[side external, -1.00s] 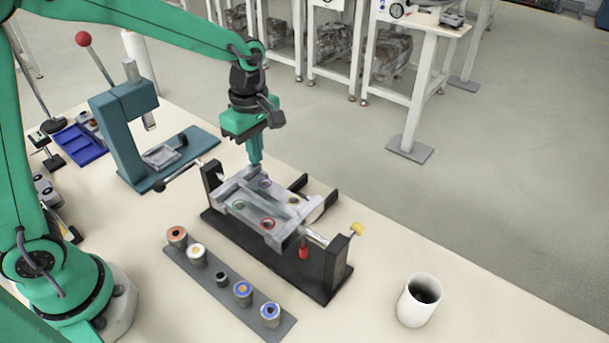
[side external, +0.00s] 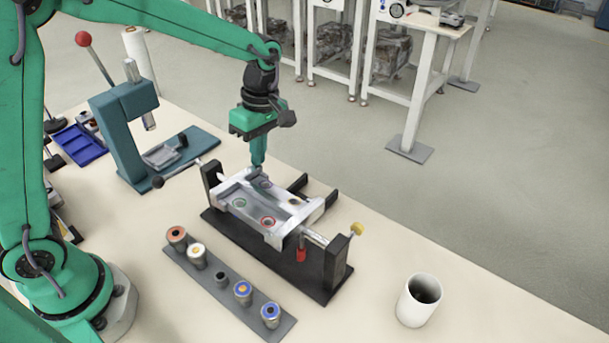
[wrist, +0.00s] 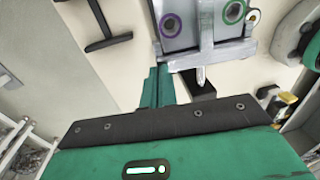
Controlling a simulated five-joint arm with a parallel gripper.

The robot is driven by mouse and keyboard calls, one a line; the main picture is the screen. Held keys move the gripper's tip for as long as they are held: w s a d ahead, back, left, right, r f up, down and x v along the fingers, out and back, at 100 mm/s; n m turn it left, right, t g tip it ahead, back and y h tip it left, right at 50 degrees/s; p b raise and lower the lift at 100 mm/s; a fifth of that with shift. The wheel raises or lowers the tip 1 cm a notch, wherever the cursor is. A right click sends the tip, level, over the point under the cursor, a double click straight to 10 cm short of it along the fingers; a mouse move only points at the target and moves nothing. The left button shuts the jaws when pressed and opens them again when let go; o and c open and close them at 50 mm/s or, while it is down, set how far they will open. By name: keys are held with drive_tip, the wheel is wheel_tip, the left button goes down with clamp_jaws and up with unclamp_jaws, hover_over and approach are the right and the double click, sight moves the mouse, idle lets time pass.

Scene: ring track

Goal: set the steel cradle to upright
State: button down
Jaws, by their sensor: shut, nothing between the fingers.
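The steel cradle (side external: 281,211) hangs between the two black end posts of a dark stand (side external: 262,257). Its plate has coloured ring-marked holes and looks close to level; I cannot tell its exact tilt. My gripper (side external: 259,166) is shut and empty, pointing down at the cradle's far edge. It seems to touch or nearly touch that edge. In the wrist view, the green fingers (wrist: 156,88) are beside the cradle's edge (wrist: 196,40), where a purple and a green ring show. The fingertip contact is partly hidden.
A grey strip (side external: 215,281) with several coloured bushings lies in front of the stand. A white cup (side external: 419,299) stands at right. A teal press (side external: 128,130) with a red-knobbed lever is behind left. A yellow knob (side external: 356,229) and a red pin (side external: 301,254) are at the cradle's right end.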

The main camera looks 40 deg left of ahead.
sight(265, 177)
drive_tip(key=shift+w+f+g, duration=0.15)
drive_tip(key=shift+f+g, duration=0.35)
drive_tip(key=shift+f, duration=0.85)
drive_tip(key=shift+w+f+g, duration=0.2)
drive_tip(key=shift+f+g, duration=0.3)
drive_tip(key=shift+f, duration=0.9)
drive_tip(key=shift+w+f+g, duration=0.15)
drive_tip(key=shift+f+g, duration=0.35)
drive_tip(key=shift+f, duration=0.85)
drive_tip(key=shift+w, duration=0.1)
drive_tip(key=w+r, duration=0.9)
drive_tip(key=w, duration=0.1)
drive_tip(key=shift+w, duration=0.25)
